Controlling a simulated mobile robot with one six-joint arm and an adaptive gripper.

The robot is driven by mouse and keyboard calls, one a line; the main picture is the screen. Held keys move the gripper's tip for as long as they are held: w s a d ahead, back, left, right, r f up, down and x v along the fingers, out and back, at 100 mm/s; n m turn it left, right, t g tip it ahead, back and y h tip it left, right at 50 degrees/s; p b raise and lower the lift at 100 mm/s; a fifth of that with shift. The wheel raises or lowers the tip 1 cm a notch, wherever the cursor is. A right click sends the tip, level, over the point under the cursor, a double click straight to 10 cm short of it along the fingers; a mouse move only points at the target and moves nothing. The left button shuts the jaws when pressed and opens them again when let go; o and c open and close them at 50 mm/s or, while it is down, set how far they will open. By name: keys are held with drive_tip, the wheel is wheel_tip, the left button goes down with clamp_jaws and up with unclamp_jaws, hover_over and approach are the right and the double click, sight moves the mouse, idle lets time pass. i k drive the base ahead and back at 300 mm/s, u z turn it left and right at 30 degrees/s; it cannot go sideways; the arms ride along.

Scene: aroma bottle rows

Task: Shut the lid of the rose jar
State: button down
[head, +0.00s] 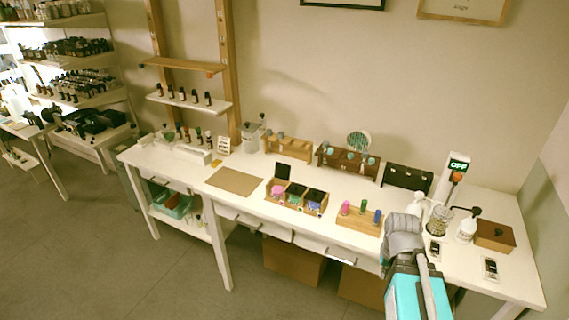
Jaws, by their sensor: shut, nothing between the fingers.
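A wooden holder (289,208) stands near the front edge of the white table, with three small jars in a row. The leftmost jar shows pink (277,190), which I take for the rose jar. Its black lid (282,171) stands upright behind it, so it looks open. The two jars to its right, with green and purple, have dark lids lying flat on top. My gripper (404,220) is at the lower right, shut and empty, well to the right of the rose jar and apart from it. Its fingertips are hard to make out.
A wooden block (359,222) with pink, green and blue bottles stands between the holder and my gripper. A brown mat (235,181) lies left of the holder. Wooden racks (288,147) stand behind. A glass jar (438,222) and white bottle (466,230) stand right of my gripper.

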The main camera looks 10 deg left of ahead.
sight(282, 171)
drive_tip(key=u, duration=0.6)
drive_tip(key=i, duration=0.9)
drive_tip(key=z, duration=0.4)
